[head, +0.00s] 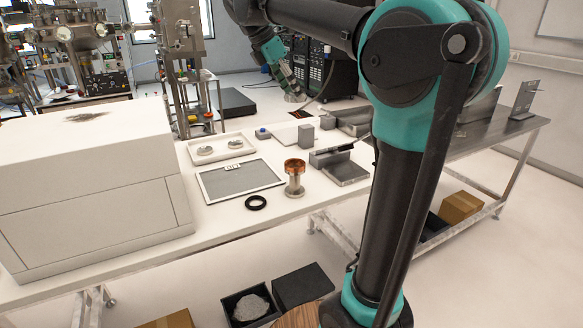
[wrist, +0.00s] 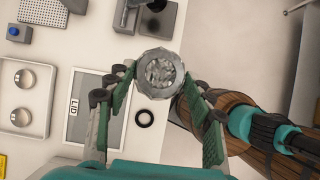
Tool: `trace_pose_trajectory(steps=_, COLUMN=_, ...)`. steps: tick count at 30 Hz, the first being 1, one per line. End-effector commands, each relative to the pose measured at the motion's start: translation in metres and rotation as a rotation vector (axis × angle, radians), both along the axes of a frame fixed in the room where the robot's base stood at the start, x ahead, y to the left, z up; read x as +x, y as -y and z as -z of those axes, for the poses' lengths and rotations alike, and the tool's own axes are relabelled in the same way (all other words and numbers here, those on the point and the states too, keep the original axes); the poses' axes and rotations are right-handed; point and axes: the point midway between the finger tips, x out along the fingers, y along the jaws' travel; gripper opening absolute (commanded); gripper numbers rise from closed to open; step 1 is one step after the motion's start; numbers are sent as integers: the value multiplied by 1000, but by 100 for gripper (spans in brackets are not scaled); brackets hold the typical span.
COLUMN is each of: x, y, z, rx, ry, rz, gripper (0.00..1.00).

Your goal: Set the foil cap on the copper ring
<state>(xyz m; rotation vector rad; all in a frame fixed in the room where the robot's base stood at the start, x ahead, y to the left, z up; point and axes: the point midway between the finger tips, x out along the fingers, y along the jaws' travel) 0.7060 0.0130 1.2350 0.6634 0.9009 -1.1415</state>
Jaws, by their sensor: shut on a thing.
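The copper ring (head: 296,163) sits on top of a short metal flanged post (head: 295,184) standing on the white table. My gripper (head: 290,88) is raised high, well above the tabletop, and points down. It is shut on the foil cap (wrist: 160,73), a crinkled silver disc with a rough middle, held between the green fingers (wrist: 160,78) in the wrist view. The cap also shows small below the fingers in the head view (head: 296,97). The cap and the copper ring are apart. The ring does not show in the wrist view; it may be behind the cap.
A grey mat with a LID label (head: 240,181) and a black ring (head: 255,202) lie left of the post. A metal stand (head: 345,170) is close on its right. A tray with two round pieces (head: 220,149) is behind. A large white box (head: 90,190) fills the left.

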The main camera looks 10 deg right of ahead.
Motion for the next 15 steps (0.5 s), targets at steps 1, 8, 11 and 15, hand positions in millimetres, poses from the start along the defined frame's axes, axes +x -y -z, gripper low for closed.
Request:
trace_pose_trajectory(steps=1, x=-1, y=0, z=2, rx=-1, ry=0, rz=-6, gripper=39)
trace_pose_trajectory(steps=8, x=-1, y=0, z=49, rx=-1, ry=0, rz=-8, gripper=39)
trace_pose_trajectory(steps=11, x=-1, y=0, z=74, rx=-1, ry=0, rz=-8, gripper=39)
trace_pose_trajectory(steps=15, x=-1, y=0, z=108, rx=-1, ry=1, rz=-7, gripper=39)
